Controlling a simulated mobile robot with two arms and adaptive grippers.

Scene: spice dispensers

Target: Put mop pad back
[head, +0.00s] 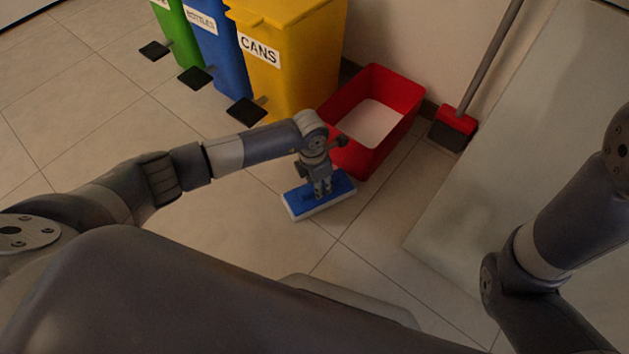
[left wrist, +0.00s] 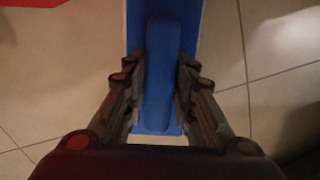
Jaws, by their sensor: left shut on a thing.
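The mop pad (head: 337,194) is a flat rectangle, blue on top with a white edge. In the head view it is low over the floor in front of the red bin; I cannot tell whether it touches the floor. My left gripper (head: 323,190) is above it, shut on its raised blue handle. In the left wrist view the fingers of my left gripper (left wrist: 160,95) sit on both sides of the blue handle (left wrist: 158,70) of the pad. My right gripper is out of the head view; only my right arm shows.
A red bin (head: 366,158) with a pale inside stands just behind the pad. Yellow (head: 300,60), blue (head: 221,40) and green (head: 178,35) bins with black pedals stand at the back left. A red broom (head: 456,121) leans by a grey panel (head: 530,150). Floor at left is clear.

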